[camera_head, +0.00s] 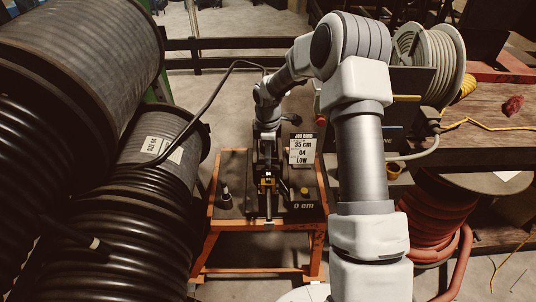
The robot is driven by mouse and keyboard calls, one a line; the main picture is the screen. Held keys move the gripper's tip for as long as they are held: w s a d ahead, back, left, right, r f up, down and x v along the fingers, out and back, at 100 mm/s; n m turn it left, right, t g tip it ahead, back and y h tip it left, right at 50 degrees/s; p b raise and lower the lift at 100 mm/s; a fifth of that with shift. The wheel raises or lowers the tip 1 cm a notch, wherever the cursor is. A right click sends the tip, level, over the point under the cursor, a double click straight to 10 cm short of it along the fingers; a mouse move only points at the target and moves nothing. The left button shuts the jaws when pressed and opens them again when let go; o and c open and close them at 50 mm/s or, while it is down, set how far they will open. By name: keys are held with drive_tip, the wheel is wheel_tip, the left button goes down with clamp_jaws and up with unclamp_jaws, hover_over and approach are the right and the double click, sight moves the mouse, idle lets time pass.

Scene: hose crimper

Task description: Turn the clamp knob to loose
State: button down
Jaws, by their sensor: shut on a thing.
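My gripper (267,152) points down over the middle of the orange-framed bench, at the dark clamp fixture (267,203). It is shut on a small part there, which I take to be the clamp knob. The fingers and wrist hide that part, so its turn position cannot be read. A job card (303,151) reading 35 cm, 04, LOW stands right beside the gripper.
The bench (230,163) also bears a dark post (225,199) at left and a yellow button (304,191) at right. Large black hose reels (75,60) fill the left. A hose (213,92) arches toward the bench. A grey hose reel (440,60) stands right, beyond my arm.

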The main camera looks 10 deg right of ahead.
drive_tip(key=shift+n, duration=0.3)
drive_tip(key=c, duration=0.8)
unclamp_jaws()
drive_tip(key=shift+c, duration=0.2)
wheel_tip(320, 180, up, 18)
drive_tip(key=p, duration=0.1)
drive_tip(key=shift+f, duration=0.25)
